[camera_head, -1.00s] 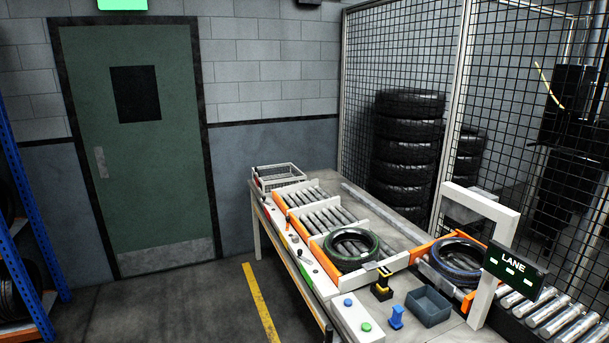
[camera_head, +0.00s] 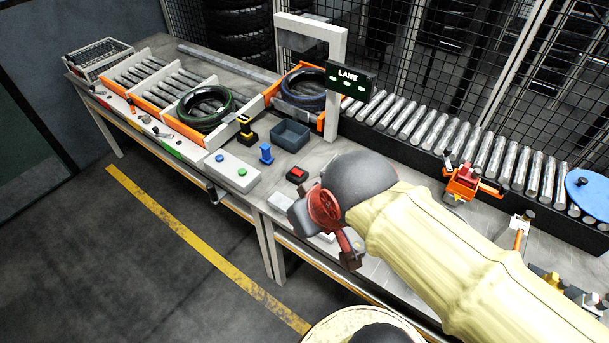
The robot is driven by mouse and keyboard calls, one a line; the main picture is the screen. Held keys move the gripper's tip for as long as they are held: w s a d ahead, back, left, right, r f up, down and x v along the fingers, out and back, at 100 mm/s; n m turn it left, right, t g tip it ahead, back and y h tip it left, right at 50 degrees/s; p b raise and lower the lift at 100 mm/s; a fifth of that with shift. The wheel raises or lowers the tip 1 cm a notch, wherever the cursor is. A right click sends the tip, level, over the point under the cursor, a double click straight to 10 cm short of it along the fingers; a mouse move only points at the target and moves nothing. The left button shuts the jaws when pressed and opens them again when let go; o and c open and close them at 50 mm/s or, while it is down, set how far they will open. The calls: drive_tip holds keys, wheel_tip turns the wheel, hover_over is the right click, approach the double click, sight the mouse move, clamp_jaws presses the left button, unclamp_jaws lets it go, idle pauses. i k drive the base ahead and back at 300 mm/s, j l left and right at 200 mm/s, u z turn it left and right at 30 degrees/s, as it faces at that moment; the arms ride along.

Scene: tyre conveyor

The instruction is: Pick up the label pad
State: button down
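I cannot tell for certain which item is the label pad. A small white flat block (camera_head: 281,201) lies at the bench's front edge, just left of my gripper (camera_head: 352,252), and could be it. Another pale item beside my gripper is mostly hidden by it. A small black item with a red top (camera_head: 297,174) lies a little behind the white block. My arm, in a cream sleeve, reaches in from the lower right over the bench. My gripper is seen from behind and its fingers are largely hidden, so its opening is unclear.
A grey-blue bin (camera_head: 290,135), a blue stand (camera_head: 266,154) and a two-button box (camera_head: 232,172) stand left of my arm. Tyres (camera_head: 205,108) lie on the left rollers. An orange tool (camera_head: 466,184) and blue disc (camera_head: 590,193) are right. The LANE gantry (camera_head: 333,110) rises behind.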

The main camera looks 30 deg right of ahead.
sight(266, 158)
drive_tip(key=i+j+z, duration=0.25)
drive_tip(key=i+z, duration=0.25)
drive_tip(key=i+j+z, duration=0.25)
drive_tip(key=z, duration=0.25)
drive_tip(key=i+j, duration=0.2)
drive_tip(key=j, duration=0.2)
drive_tip(key=i+j+z, duration=0.15)
drive_tip(key=j, duration=0.2)
